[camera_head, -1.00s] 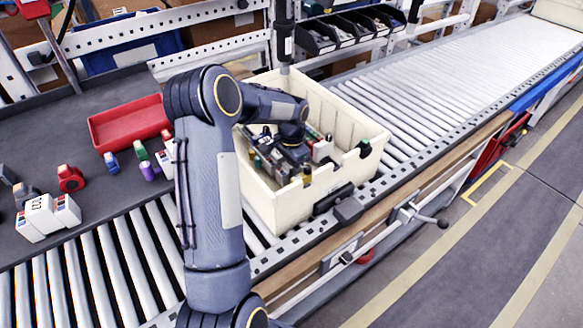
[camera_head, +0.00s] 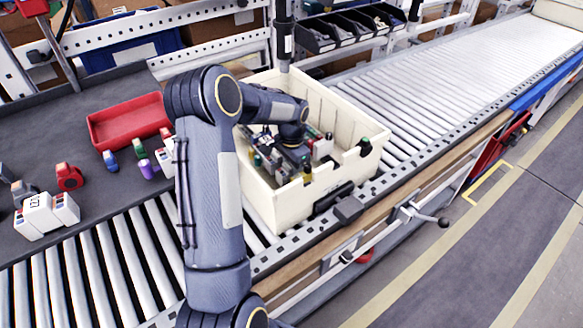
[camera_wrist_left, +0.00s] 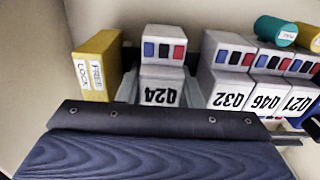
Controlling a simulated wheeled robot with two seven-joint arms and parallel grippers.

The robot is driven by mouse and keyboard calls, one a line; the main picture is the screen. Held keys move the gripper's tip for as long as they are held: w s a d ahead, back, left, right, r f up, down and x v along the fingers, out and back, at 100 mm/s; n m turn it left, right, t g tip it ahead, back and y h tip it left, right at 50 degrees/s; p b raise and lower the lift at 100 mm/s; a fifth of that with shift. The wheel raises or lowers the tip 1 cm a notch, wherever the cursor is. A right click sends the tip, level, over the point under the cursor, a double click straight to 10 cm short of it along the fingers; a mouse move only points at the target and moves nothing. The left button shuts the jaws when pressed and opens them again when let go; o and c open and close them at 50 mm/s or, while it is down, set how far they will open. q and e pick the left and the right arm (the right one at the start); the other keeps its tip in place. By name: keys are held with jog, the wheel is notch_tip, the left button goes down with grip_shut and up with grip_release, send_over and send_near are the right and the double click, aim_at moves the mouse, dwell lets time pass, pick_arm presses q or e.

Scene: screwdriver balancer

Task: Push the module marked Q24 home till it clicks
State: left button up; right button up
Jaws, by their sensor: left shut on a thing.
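The module marked Q24 (camera_wrist_left: 161,82) is a pale block with blue, dark and red squares on its face, in the middle of the left wrist view. Its label reads upside down. My left gripper (camera_wrist_left: 158,90) is shut on it, with pale pads along both sides. In the head view my left gripper (camera_head: 290,157) reaches down inside the cream crate (camera_head: 287,207), and my wrist hides much of what it holds. The lower end of Q24 and its seat are hidden behind the gripper body, so I cannot tell how deep it sits.
Modules Q32 (camera_wrist_left: 229,82), Q46 (camera_wrist_left: 266,86) and Q21 (camera_wrist_left: 298,88) stand to the right. A yellow block (camera_wrist_left: 97,66) marked LOCK and FREE stands left. The crate is on the roller conveyor (camera_head: 440,85). A red tray (camera_head: 127,122) and loose parts lie on the left.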

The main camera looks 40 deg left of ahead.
dwell(0.3)
pick_arm(q)
jog(key=o, duration=1.2)
jog(key=shift+c, duration=0.2)
jog(key=shift+a, duration=0.1)
notch_tip(320, 180, up, 8)
jog(key=shift+f, duration=0.1)
dwell(0.6)
notch_tip(320, 180, up, 12)
jog(key=p, duration=0.9)
jog(key=shift+p, duration=0.35)
